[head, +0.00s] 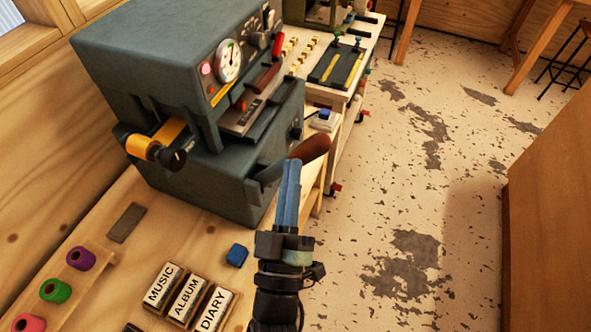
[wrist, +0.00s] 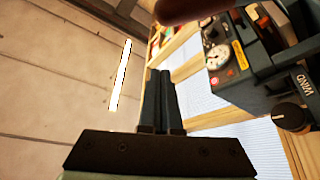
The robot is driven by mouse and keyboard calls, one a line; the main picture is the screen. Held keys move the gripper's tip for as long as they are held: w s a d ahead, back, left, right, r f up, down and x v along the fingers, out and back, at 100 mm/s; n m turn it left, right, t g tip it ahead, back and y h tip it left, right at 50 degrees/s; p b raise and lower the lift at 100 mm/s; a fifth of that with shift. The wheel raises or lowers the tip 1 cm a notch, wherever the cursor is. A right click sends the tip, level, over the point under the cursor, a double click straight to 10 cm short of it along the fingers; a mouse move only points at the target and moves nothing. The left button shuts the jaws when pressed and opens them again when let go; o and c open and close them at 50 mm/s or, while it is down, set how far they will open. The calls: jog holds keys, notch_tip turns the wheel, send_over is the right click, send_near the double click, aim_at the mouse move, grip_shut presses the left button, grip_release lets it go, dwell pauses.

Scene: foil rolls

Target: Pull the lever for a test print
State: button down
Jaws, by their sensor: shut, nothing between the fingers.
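The foil press (head: 185,85) is a dark grey machine with a dial, standing on the wooden bench. Its lever (head: 309,149) has a thick red-brown handle that sticks out to the right from the front of the press. My gripper (head: 292,164) is shut and empty, its blue-grey fingers pointing up the picture with the tips at the near side of the handle. In the wrist view my gripper (wrist: 160,73) is shut, and the lever handle (wrist: 190,8) crosses the top edge, apart from the fingertips in the picture. Whether they touch is unclear in the head view.
Labelled blocks (head: 187,297), a small blue block (head: 237,255), a grey bar (head: 126,223) and coloured foil rolls (head: 56,290) lie on the near bench. An orange roll (head: 160,143) sits on the press's left side. The speckled floor (head: 390,220) to the right is clear.

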notch_tip(320, 180, up, 3)
jog(key=p, duration=0.2)
send_over(310, 146)
jog(key=s+a, duration=0.2)
jog(key=shift+w+d+f, duration=0.15)
jog(key=shift+d+f, duration=0.2)
jog(key=shift+f, duration=0.25)
jog(key=shift+w+d+f, duration=0.15)
jog(key=shift+d+f, duration=0.15)
jog(key=shift+f, duration=0.25)
jog(key=shift+d+f, duration=0.4)
jog(key=shift+f, duration=0.1)
jog(key=shift+s, duration=0.1)
